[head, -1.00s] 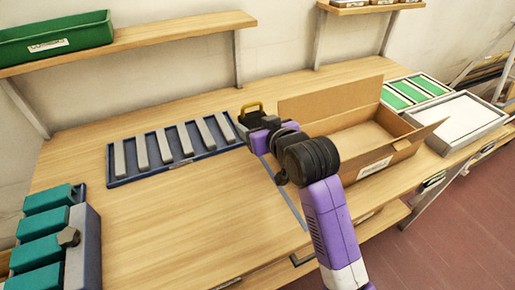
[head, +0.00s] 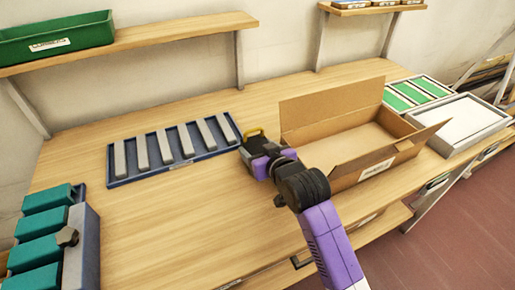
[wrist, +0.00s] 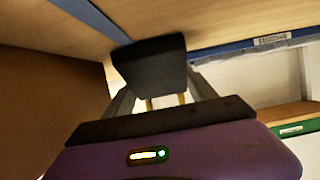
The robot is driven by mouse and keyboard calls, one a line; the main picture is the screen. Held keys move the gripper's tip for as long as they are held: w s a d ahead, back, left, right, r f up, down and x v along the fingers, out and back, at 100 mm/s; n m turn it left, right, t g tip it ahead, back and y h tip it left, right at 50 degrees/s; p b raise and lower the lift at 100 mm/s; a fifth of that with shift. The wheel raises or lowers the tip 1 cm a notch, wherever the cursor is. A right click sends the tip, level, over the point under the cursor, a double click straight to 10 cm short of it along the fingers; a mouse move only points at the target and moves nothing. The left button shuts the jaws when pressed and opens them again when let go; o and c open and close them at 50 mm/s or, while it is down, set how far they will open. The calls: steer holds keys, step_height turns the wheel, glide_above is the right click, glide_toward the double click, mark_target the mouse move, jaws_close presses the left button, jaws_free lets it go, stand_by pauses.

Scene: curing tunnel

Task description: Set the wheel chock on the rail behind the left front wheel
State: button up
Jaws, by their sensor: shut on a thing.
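The wheel chock (head: 248,146) is a dark block with a yellow handle. My gripper (head: 258,147) is shut on it, just above the bench between the blue tray and the cardboard box. In the wrist view the dark chock (wrist: 150,62) sits at the fingertips of my gripper (wrist: 157,98), with two yellow handle posts below it in the picture. My gripper and wrist partly cover it in the head view. I cannot tell whether it touches the bench. I see no wheel and cannot make out a rail.
A blue tray (head: 117,181) with several grey bars lies left of the chock. An open cardboard box (head: 318,113) stands close on the right. Teal blocks (head: 42,224) stand at the far left. A shelf with a green bin (head: 55,38) hangs above. The bench's middle left is clear.

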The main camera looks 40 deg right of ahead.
steer(key=shift+f, duration=0.1)
steer(key=o, duration=1.9)
steer(key=shift+c, duration=0.2)
